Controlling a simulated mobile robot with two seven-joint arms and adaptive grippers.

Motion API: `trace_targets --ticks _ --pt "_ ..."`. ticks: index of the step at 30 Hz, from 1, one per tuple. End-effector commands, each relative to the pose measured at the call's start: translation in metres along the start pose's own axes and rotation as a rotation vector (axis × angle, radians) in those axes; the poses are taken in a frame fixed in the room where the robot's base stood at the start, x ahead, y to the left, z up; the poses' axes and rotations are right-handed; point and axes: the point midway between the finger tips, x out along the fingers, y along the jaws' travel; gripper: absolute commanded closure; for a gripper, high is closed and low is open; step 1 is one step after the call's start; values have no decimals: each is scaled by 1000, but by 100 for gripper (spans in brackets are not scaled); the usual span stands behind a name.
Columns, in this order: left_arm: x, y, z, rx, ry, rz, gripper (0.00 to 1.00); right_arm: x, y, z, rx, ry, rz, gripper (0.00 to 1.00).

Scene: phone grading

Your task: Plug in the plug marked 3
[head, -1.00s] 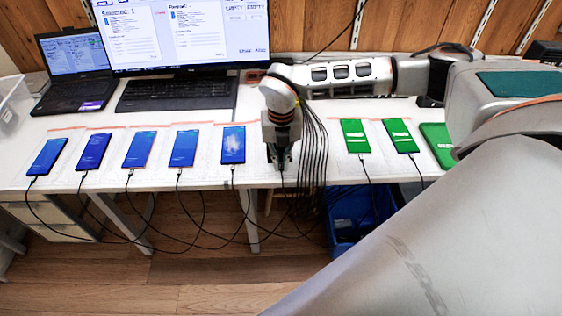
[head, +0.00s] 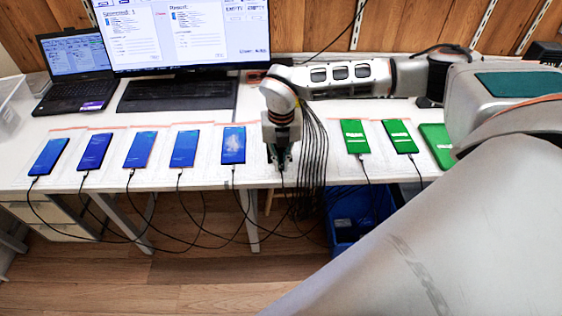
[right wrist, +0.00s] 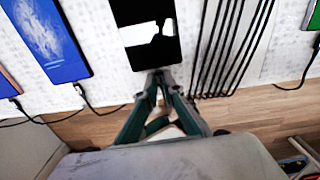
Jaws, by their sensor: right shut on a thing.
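My right gripper (head: 281,158) is at the front edge of the table, between the blue phones and the green phones. In the right wrist view its fingertips (right wrist: 159,76) are closed together at the near end of a dark phone (right wrist: 146,38), shut on the plug, which is mostly hidden between them. A cable hangs down below the gripper in the head view. I cannot read a number 3 on it, and cannot tell if the plug is seated in the phone. My left gripper is not in view.
A bundle of black cables (head: 313,150) hangs close right of the gripper. A keyboard (head: 178,94) and laptop (head: 75,70) are behind. A blue bin (head: 343,222) is below.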

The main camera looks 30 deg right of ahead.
Motion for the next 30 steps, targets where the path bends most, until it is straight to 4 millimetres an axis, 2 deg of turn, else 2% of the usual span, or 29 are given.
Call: trace_targets --ticks 20,21,22,30 --pt "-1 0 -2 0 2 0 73 0 0 1 0 0 0 100" --pt "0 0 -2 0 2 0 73 0 0 1 0 0 0 82" --pt "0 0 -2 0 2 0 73 0 0 1 0 0 0 74" --pt "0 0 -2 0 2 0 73 0 0 1 0 0 0 73"
